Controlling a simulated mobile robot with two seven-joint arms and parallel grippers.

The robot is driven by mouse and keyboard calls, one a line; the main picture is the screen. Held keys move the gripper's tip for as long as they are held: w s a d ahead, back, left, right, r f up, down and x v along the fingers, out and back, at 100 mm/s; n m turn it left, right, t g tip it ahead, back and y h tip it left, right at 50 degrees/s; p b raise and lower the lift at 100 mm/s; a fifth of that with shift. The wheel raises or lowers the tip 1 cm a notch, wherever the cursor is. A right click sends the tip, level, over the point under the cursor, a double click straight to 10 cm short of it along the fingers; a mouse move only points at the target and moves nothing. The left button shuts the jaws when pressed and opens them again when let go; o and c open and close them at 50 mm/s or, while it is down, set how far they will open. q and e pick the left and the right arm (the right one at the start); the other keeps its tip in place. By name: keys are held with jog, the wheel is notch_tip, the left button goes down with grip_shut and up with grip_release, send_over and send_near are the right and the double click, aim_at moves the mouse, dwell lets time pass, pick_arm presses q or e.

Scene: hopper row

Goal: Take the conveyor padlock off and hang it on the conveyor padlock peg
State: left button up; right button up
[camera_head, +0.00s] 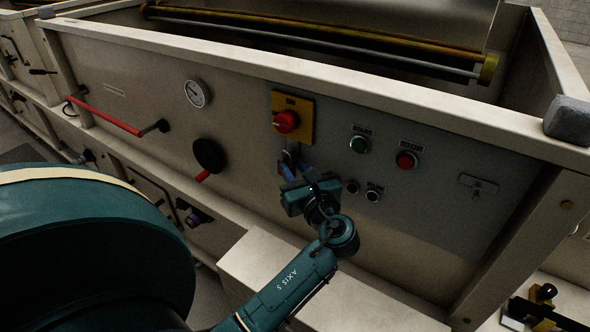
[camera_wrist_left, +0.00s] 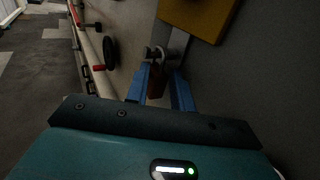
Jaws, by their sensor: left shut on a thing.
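My left gripper (camera_head: 291,170) is in front of the control panel, just below the yellow isolator plate with its red knob (camera_head: 286,121). Its blue fingers also show in the left wrist view (camera_wrist_left: 160,92), shut on a dark reddish-brown padlock (camera_wrist_left: 156,82). The padlock is right beside a grey metal bracket (camera_wrist_left: 176,46) under the yellow plate. I cannot tell whether its shackle still passes through the bracket. In the head view the padlock is mostly hidden by the gripper. I cannot single out the conveyor padlock peg. My right gripper is not in view.
Green start (camera_head: 359,145) and red stop (camera_head: 407,160) buttons sit right of the gripper, with small key switches (camera_head: 373,195) below. A black handwheel (camera_head: 209,155), a gauge (camera_head: 195,93) and a red lever (camera_head: 105,110) are to the left. A pale ledge (camera_head: 300,285) juts out below.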

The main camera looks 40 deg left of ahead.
pick_arm(q)
grip_shut()
jog(key=shift+o, duration=1.4)
grip_release()
grip_shut()
jog(key=o, duration=0.7)
grip_release()
